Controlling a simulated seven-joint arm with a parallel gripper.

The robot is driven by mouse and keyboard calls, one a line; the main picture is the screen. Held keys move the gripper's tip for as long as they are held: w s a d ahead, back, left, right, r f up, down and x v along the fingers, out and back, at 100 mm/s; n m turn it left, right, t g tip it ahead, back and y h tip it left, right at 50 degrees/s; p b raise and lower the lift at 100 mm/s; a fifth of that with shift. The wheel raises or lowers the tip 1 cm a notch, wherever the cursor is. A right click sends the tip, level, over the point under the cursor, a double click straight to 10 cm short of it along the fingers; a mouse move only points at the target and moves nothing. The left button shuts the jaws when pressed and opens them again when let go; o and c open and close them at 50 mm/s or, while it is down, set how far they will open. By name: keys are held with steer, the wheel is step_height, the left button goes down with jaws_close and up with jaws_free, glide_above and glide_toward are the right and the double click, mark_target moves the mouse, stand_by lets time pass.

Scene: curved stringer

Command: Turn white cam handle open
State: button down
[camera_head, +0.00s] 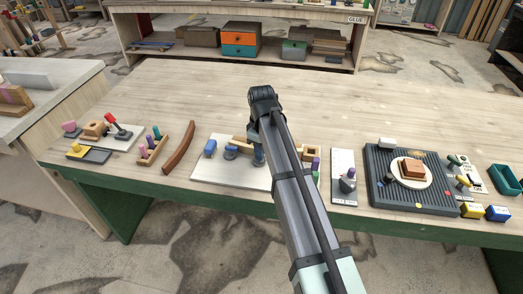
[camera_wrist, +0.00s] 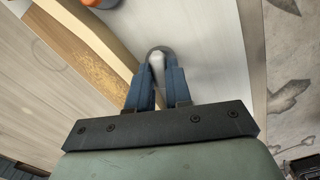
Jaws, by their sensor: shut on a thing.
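My gripper (camera_wrist: 156,85) points down in the wrist view, with its two blue fingers shut on a small white rounded handle, the white cam handle (camera_wrist: 157,62). A grey rounded edge shows around the handle's top. Its lower part is hidden between the fingers. In the head view my gripper (camera_head: 258,153) is low over the white board (camera_head: 232,178) at the front middle of the bench. My arm hides much of that spot, and the cam handle cannot be made out there.
In the head view a brown curved piece (camera_head: 180,148) lies left of the board and a dark ribbed tray (camera_head: 385,190) right. The bench's back is clear.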

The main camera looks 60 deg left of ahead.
steer(key=shift+n, duration=1.8)
steer(key=c, duration=1)
jaws_free()
steer(key=shift+c, duration=0.2)
